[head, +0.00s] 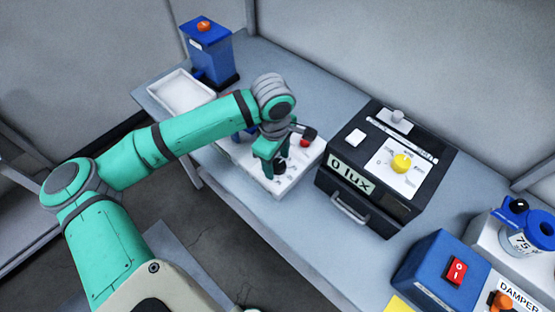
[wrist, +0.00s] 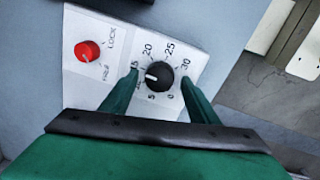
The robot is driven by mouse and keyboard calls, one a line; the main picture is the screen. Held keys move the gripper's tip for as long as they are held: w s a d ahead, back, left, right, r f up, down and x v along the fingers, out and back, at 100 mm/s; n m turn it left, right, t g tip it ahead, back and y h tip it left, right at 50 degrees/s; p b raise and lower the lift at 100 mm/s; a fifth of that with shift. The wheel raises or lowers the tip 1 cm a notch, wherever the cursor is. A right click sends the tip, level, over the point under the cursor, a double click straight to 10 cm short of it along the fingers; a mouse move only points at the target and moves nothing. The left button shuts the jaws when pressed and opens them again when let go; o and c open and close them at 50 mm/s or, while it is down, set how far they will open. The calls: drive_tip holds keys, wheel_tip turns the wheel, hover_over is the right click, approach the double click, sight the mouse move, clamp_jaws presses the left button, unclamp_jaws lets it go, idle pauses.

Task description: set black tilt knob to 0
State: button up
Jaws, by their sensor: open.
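The black tilt knob (wrist: 160,80) sits on a white panel (wrist: 75,80) with a dial printed from 0 to 30. Its white pointer mark faces left in the wrist view, towards the low teens side, away from the 0 below it; the left finger partly hides the figures there. My gripper (wrist: 159,76) is open, with one finger on each side of the knob. I cannot tell whether either finger touches it. In the head view my gripper (head: 272,163) is down at the white unit, and the black knob (head: 280,168) shows beside the fingers.
A red LOCK/FREE knob (wrist: 87,51) is on the same panel, left of the black knob. A black box (head: 395,140) with a "0 lux" display and yellow knob stands to the right. A white tray (head: 160,88) and blue device (head: 208,55) stand behind.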

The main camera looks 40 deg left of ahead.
drive_tip(key=shift+w, duration=0.1)
drive_tip(key=c, duration=1)
drive_tip(key=shift+c, duration=0.2)
drive_tip(key=shift+d, duration=0.1)
